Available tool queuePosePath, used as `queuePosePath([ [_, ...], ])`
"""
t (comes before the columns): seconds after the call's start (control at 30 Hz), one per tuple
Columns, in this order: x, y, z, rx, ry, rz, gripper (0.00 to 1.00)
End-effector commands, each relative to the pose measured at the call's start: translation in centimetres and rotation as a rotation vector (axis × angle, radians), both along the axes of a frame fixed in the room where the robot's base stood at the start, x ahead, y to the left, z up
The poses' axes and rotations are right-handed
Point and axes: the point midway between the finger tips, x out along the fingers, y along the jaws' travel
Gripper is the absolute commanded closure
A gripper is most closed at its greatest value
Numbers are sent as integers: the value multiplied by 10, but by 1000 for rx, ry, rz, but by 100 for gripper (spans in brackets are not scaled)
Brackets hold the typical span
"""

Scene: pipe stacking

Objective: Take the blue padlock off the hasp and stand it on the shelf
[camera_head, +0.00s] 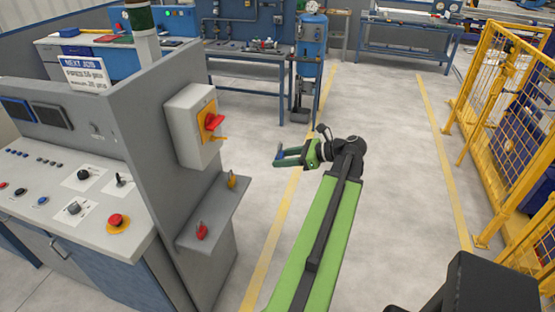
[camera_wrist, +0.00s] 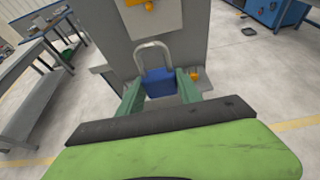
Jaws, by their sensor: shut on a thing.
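My gripper (camera_head: 279,157) is shut on the blue padlock and holds it in the air to the right of the grey cabinet. In the wrist view the blue padlock (camera_wrist: 159,83) sits between the two green fingers (camera_wrist: 160,76), its metal shackle upward. In the head view only a small blue part of the padlock (camera_head: 280,152) shows at the fingertips. The switch box with its red handle and yellow hasp (camera_head: 214,138) is left of my gripper. The grey shelf (camera_head: 217,213) below it carries a red padlock (camera_head: 202,231) and a yellow padlock (camera_head: 231,181).
The control desk (camera_head: 60,190) with buttons stands at the left. A yellow fence (camera_head: 490,90) stands at the right. A blue tank (camera_head: 312,50) and workbenches are at the back. The floor around my arm is clear. The shelf shows bare room between the red and yellow padlocks.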

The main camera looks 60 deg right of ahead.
Motion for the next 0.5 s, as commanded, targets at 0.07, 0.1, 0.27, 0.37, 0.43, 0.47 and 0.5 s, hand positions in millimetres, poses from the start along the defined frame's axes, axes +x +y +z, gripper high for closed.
queuePosePath([
  [0.07,-5,-2,0,0,0,-2,100],
  [0.1,-7,-2,0,0,0,-2,100],
  [0.27,-16,-4,0,1,0,-1,100],
  [0.37,-22,-6,0,1,0,-1,100],
  [0.43,-26,-7,0,0,0,-2,100],
  [0.47,-27,-7,0,0,0,-2,100],
  [0.5,-29,-7,0,0,0,-2,100],
])
